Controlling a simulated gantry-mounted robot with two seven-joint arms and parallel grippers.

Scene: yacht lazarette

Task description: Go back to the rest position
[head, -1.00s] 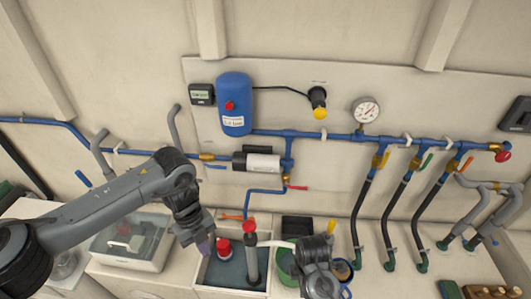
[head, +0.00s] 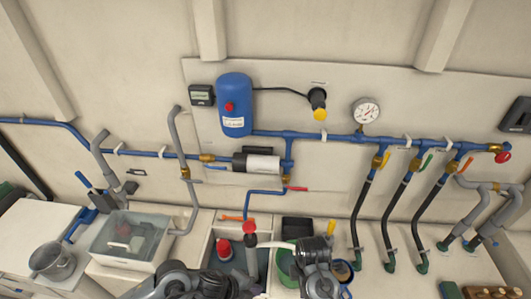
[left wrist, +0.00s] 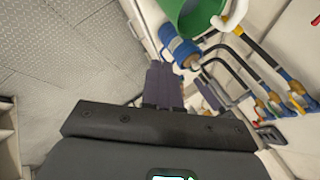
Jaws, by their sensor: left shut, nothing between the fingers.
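My left gripper (left wrist: 165,80) shows in the left wrist view, its purple-grey fingers together with nothing between them. The floor and the side of the bench lie beyond it. In the head view my left arm (head: 205,284) is folded at the bottom edge, in front of the sink area; the fingertips cannot be made out there. My right gripper is not identifiable in either view.
A green bucket (left wrist: 190,14) is near the gripper. Blue pipes (head: 340,137) run along the wall.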

